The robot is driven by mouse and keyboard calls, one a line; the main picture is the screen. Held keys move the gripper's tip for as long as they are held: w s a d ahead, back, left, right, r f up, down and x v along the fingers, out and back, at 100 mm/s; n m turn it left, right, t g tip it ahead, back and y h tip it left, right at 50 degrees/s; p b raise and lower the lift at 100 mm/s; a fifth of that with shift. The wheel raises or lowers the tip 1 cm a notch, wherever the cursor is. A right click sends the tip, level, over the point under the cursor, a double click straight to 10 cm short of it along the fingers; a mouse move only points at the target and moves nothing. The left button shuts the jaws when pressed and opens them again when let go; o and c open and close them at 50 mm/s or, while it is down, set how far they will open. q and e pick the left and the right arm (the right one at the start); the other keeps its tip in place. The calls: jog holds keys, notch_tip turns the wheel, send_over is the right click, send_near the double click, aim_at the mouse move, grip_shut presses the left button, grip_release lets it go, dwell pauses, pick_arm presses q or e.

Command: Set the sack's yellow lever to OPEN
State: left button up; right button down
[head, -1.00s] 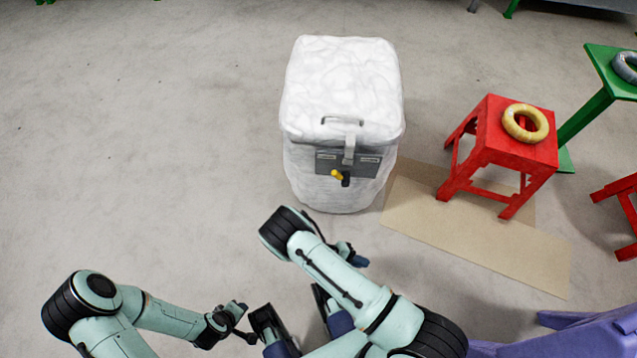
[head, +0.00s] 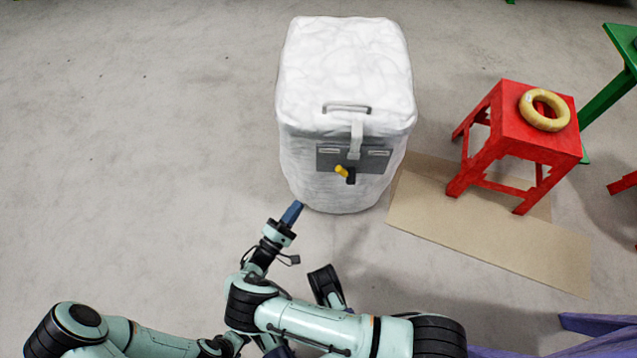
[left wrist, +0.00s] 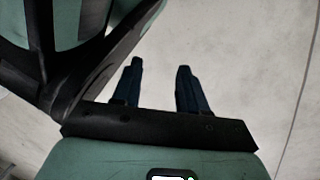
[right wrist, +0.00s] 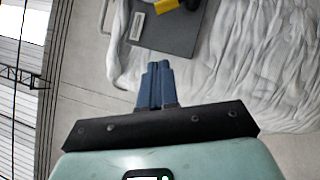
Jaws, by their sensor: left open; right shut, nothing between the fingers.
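The white sack (head: 345,70) stands upright on the floor, with a grey plate (head: 328,158) on its front. The yellow lever (head: 342,171) sticks out from the lower middle of that plate, beside a black part. In the right wrist view the lever (right wrist: 167,5) is cut off by the top edge. My right gripper (head: 298,205) is shut and empty, at the lower left of the sack's front, below and left of the lever. Its closed fingers also show in the right wrist view (right wrist: 158,70). My left gripper (left wrist: 160,68) is open and empty over bare floor.
A red stool (head: 505,122) with a yellow ring (head: 545,110) on it stands right of the sack. A flat tan sheet (head: 480,235) lies on the floor beside it. A green stand (head: 612,100) is farther right. Floor left of the sack is clear.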

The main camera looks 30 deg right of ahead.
aim_at(345, 171)
pick_arm(q)
jog(key=s, duration=0.1)
jog(key=s+f+b, duration=0.1)
jog(key=s+g, duration=0.1)
jog(key=shift+s+a+f+b, duration=0.2)
jog(key=shift+f+b, duration=0.15)
jog(key=shift+b, duration=0.05)
pick_arm(e)
jog(key=s+d+x, duration=0.1)
jog(key=s+x, duration=0.1)
jog(key=x, duration=1)
jog(key=shift+d+r, duration=0.35)
jog(key=shift+r, duration=0.1)
jog(key=shift+s, duration=0.1)
